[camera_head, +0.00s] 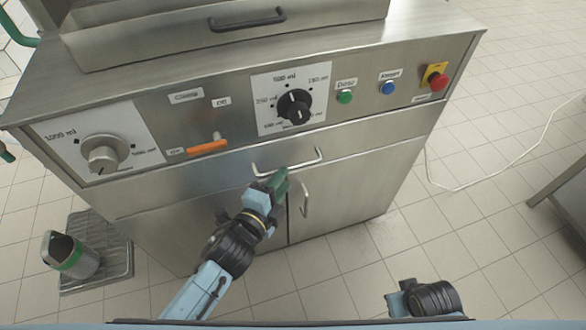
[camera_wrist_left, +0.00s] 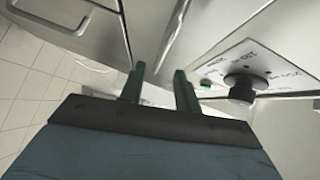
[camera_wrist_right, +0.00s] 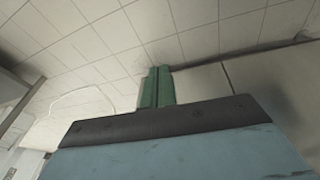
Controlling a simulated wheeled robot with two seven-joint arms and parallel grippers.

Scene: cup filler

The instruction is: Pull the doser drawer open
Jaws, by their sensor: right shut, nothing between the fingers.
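The doser drawer (camera_head: 372,142) is the steel front below the control panel. It looks shut, flush with the cabinet. Its bar handle (camera_head: 318,156) shows just beyond my left gripper (camera_head: 280,183), which partly covers the handle's lower left in the head view. In the left wrist view my left gripper (camera_wrist_left: 159,88) has its two green fingers well apart. The drawer handle (camera_wrist_left: 173,35) runs in the picture toward the gap between them; I cannot tell whether it touches a finger. My right gripper (camera_wrist_right: 158,87) is shut and empty, over the floor away from the machine.
Below the drawer are cabinet doors with an upright handle (camera_head: 305,198). Above are a large dial (camera_head: 103,153), an orange lever (camera_head: 207,146), a black dial (camera_head: 294,105) and buttons, including a red stop (camera_head: 437,80). A green-banded metal jug (camera_head: 72,256) stands on a floor grate (camera_head: 118,270).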

